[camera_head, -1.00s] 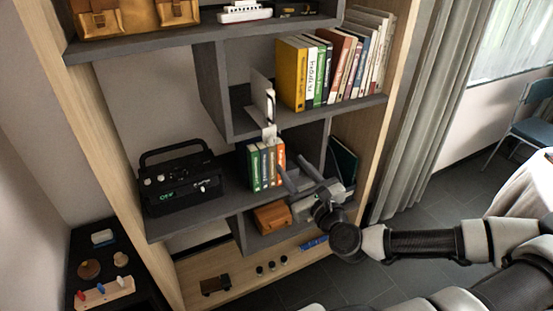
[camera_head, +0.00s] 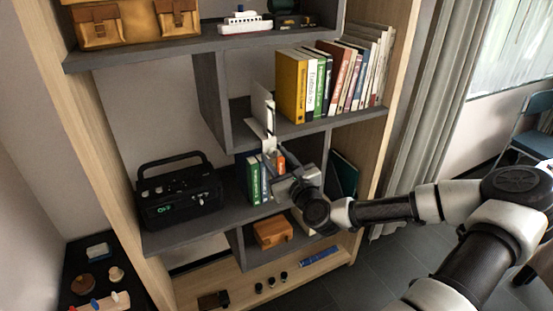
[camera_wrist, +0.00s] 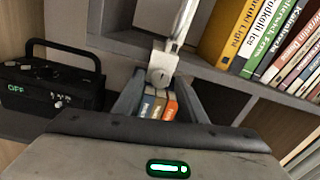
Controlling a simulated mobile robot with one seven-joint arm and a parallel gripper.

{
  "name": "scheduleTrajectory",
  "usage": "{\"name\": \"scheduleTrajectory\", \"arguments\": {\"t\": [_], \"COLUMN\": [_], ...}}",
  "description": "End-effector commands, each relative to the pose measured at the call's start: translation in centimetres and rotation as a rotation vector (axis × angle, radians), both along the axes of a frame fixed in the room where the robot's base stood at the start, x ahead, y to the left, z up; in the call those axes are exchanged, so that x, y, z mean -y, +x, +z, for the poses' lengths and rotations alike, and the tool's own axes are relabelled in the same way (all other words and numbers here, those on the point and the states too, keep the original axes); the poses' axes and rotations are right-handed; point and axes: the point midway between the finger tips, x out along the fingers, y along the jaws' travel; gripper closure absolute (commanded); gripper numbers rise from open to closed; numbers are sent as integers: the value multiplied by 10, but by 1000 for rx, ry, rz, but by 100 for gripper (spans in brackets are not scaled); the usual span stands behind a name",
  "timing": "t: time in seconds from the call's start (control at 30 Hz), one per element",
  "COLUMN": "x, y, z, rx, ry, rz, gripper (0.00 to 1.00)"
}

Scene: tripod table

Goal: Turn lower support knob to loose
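A pale support (camera_head: 262,104) stands upright at the bookcase's middle shelves in the head view. In the wrist view its shiny rod (camera_wrist: 184,20) runs down to a pale block with a round knob (camera_wrist: 160,70). I cannot read any tight or loose marking on it. My gripper (camera_head: 266,150) is just below the support, in front of the small books. The wrist view shows my gripper (camera_wrist: 160,82) open, one finger on each side of the knob block at the fingertips. Contact cannot be told.
Small books (camera_head: 254,180) stand behind my gripper. A black device (camera_head: 180,196) with a green OFF display stands on the shelf to the left. Tall books (camera_head: 318,84) fill the upper right shelf. A wooden box (camera_head: 273,232) sits below. Shelf edges and dividers close in around my gripper.

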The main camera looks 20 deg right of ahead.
Motion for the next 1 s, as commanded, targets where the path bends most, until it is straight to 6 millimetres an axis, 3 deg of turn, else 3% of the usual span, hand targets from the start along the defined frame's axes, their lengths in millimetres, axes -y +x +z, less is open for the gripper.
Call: {"name": "scheduleTrajectory", "arguments": {"t": [0.03, 0.2, 0.57, 1.0], "x": [0, 0, 0, 1], "y": [0, 0, 0, -1], "z": [0, 0, -1, -2], "rx": [0, 0, 1, 12], "ry": [0, 0, -58, -403], "rz": [0, 0, 0, 0], "gripper": [72, 99, 99, 99]}}
